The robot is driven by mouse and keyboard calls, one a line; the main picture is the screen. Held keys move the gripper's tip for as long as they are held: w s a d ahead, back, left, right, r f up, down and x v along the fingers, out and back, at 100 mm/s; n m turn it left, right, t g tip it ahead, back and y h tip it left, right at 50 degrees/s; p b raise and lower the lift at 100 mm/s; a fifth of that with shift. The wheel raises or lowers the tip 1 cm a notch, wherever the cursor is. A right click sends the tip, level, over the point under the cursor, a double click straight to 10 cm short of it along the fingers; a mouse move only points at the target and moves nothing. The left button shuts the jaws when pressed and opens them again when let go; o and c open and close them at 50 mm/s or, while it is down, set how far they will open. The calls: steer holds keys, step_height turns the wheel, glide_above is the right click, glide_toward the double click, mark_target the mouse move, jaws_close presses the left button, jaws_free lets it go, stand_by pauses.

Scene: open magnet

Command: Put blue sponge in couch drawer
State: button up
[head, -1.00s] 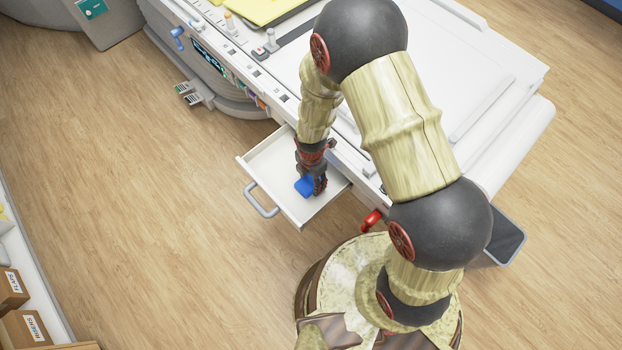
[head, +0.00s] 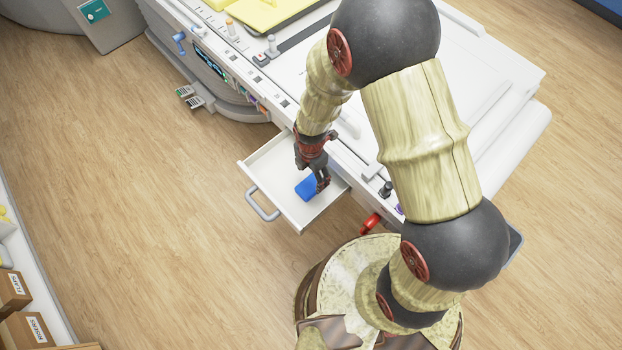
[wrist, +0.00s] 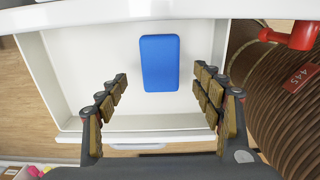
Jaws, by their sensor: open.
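The blue sponge (head: 306,187) lies on the floor of the open white drawer (head: 271,168), which is pulled out from the side of the couch (head: 420,130). In the wrist view the sponge (wrist: 160,63) lies flat in the drawer (wrist: 85,60), ahead of and between the lines of the two fingers. My gripper (head: 323,182) is over the drawer, its fingers close to the sponge. In the wrist view my gripper (wrist: 162,88) is open, with clear space around the sponge on both sides.
A grey handle (head: 262,203) is on the drawer's front. A red handle (head: 370,222) sticks out from the couch to the right of the drawer. A yellow pad (head: 265,12) lies on top at the back. Wooden floor is clear left of the drawer.

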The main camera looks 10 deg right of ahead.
step_height(320, 180, up, 5)
steer(key=p, duration=0.1)
step_height(320, 180, up, 11)
steer(key=m+t, duration=0.1)
steer(key=m, duration=0.4)
glide_above(311, 184)
steer(key=w+d, duration=0.2)
steer(key=s+d+r+m+t, duration=0.1)
steer(key=s+d+r+m, duration=0.1)
steer(key=r+m, duration=0.3)
steer(key=s+d+r+m+t, duration=0.1)
steer(key=d+r+m, duration=0.2)
steer(key=r, duration=0.5)
steer(key=s+d+r+m+t, duration=0.2)
steer(key=s+d+r+m, duration=0.3)
steer(key=s+r+m, duration=0.6)
steer(key=shift+s+r+m+t, duration=0.2)
steer(key=shift+r+m+t, duration=0.15)
steer(key=shift+r, duration=0.25)
steer(key=shift+f+b, duration=0.35)
steer(key=shift+b, duration=0.05)
